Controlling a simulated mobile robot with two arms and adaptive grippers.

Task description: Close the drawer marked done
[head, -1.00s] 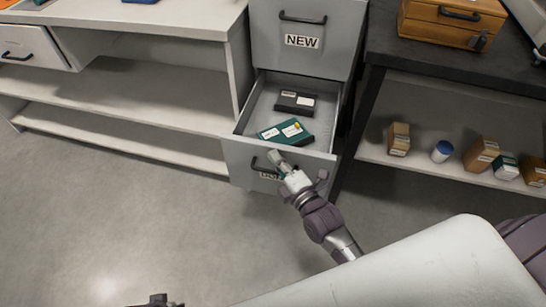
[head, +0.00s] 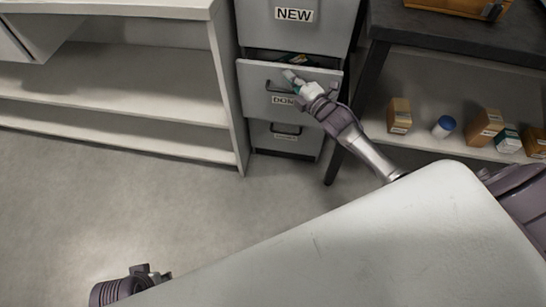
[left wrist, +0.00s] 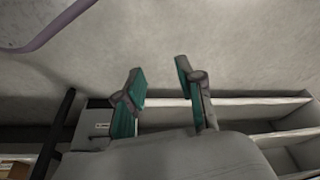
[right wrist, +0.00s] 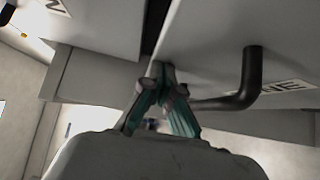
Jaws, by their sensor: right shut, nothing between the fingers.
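The drawer marked done (head: 255,90) is in the grey cabinet in the head view, below the drawer marked NEW (head: 335,35). It stands open by a narrow gap at its top, and a bit of its contents (head: 297,58) shows there. My right gripper (head: 290,76) is shut and empty at the upper part of its front, by the dark handle (head: 275,87). In the right wrist view the closed fingertips (right wrist: 162,72) are at the drawer front beside the handle (right wrist: 250,80). My left gripper (left wrist: 160,85) is open and empty above the floor, away from the cabinet.
A lower drawer (head: 262,140) is shut. A white shelf unit (head: 120,95) stands left of the cabinet. At right, a dark table (head: 430,22) has a shelf below with several boxes and a blue-capped jar (head: 443,127). The floor in front is clear.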

